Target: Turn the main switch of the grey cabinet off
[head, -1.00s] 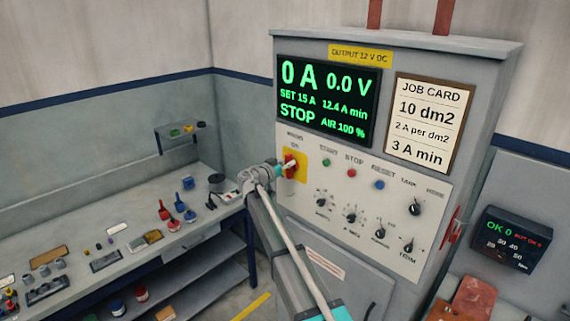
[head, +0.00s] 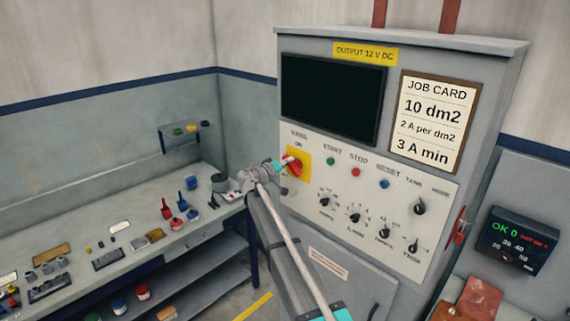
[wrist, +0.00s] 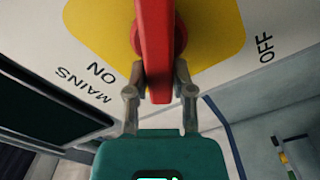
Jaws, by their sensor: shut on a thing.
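The grey cabinet (head: 325,222) stands at the centre right of the head view. Its display (head: 330,98) is dark. The red main switch (head: 293,168) sits on a yellow plate (head: 304,160) at the left of the control panel. In the wrist view the red handle (wrist: 155,50) runs down between the fingers, with ON marked to its left and OFF (wrist: 266,47) to its right. My gripper (head: 277,167) is at the switch, its fingers (wrist: 160,82) shut on the handle's end from both sides. In the head view the gripper hides part of the switch.
Buttons and knobs (head: 384,184) lie to the right of the switch on the panel. A workbench (head: 190,238) with small tools and trays runs along the left wall. A small wall box (head: 517,240) with a lit screen is right of the cabinet.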

